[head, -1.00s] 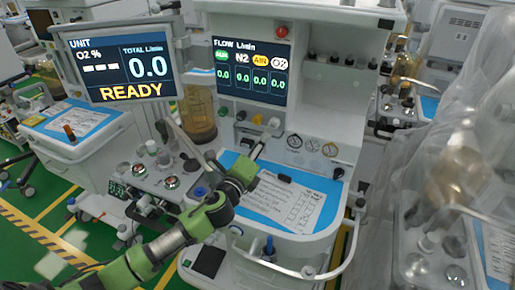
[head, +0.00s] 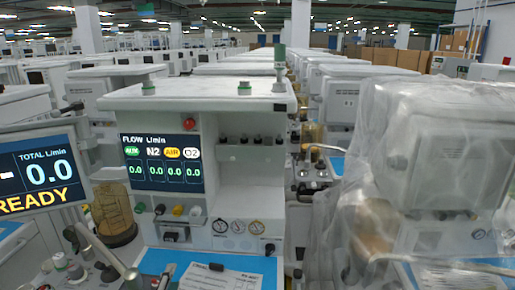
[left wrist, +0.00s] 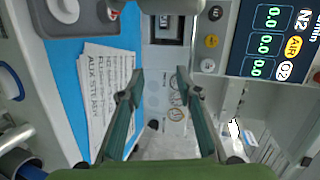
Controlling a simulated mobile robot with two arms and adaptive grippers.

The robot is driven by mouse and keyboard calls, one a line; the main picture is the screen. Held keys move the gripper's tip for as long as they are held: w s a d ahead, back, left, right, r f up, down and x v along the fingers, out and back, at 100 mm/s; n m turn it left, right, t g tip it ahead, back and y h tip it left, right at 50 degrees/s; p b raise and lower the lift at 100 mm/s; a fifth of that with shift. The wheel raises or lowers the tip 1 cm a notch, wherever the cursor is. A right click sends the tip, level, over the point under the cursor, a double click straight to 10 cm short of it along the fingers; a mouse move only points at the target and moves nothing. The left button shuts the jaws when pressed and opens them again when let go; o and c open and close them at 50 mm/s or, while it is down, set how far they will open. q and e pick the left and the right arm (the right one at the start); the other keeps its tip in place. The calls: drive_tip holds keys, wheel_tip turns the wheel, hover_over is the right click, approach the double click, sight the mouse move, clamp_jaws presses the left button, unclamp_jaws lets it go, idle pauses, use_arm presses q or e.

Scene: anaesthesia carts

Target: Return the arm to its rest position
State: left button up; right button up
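My left gripper (left wrist: 159,78) shows in the left wrist view with its two dark green fingers apart and nothing between them. It hangs over an anaesthesia cart, with the cart's blue worktop (left wrist: 130,36) and a printed sheet (left wrist: 105,95) beside the fingers. In the head view most of my left arm is below the bottom edge; a small grey piece near the bottom left may be its tip, too little to be sure. My right gripper is in neither view.
The cart's flow screen (head: 162,163) and gauges (head: 238,227) face me. A READY monitor (head: 40,175) stands at left. A plastic-draped machine (head: 430,150) stands close at right. Rows of carts fill the hall behind. The printed sheet (head: 220,278) lies on the worktop.

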use_arm(q)
drive_tip(key=s+d+f+n+g+h, duration=0.1)
drive_tip(key=s+f+n+g, duration=0.35)
drive_tip(key=s, duration=0.55)
drive_tip(key=s+d+f+n+g, duration=0.25)
drive_tip(key=s+f+n, duration=0.2)
drive_tip(key=s, duration=0.65)
drive_tip(key=s+d+f+n+g+h, duration=0.1)
drive_tip(key=s+f+n+g, duration=0.3)
drive_tip(key=s, duration=0.6)
wheel_tip(320, 180, down, 25)
drive_tip(key=s+g, duration=0.1)
drive_tip(key=s, duration=0.1)
drive_tip(key=s+a+f+g, duration=0.1)
drive_tip(key=s+a+f, duration=0.2)
drive_tip(key=s+f, duration=1.3)
drive_tip(key=shift+s+f+g, duration=0.3)
drive_tip(key=shift+s+f, duration=0.1)
drive_tip(key=shift+s, duration=0.25)
drive_tip(key=shift+a, duration=0.1)
